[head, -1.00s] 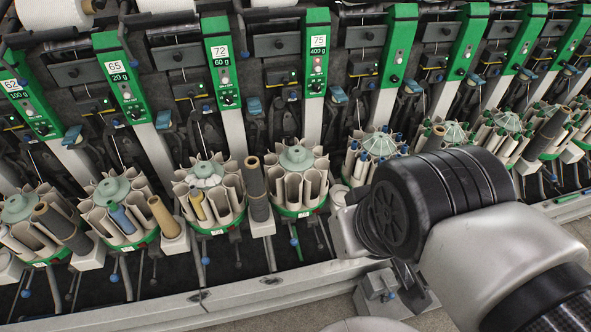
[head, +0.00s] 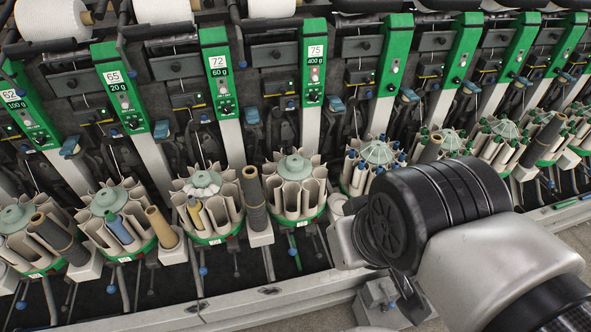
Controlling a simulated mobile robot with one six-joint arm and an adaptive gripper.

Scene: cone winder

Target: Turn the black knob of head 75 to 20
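Head 75 is a green panel (head: 314,70) right of the picture's middle in the head view, with a white label reading 75 and 400 g. Its black knob (head: 313,97) sits low on the panel; its setting is too small to read. My arm fills the lower right, well below and to the right of that panel. My gripper is not clearly visible; the arm's links hide it or it lies out of view.
Neighbouring heads 72 (head: 219,75), 65 (head: 120,90) and 62 (head: 25,105) stand to the left. Below head 75 is a round magazine (head: 293,185) of pale pockets. A dark tube (head: 254,190) stands beside it. A grey rail (head: 190,305) runs along the front.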

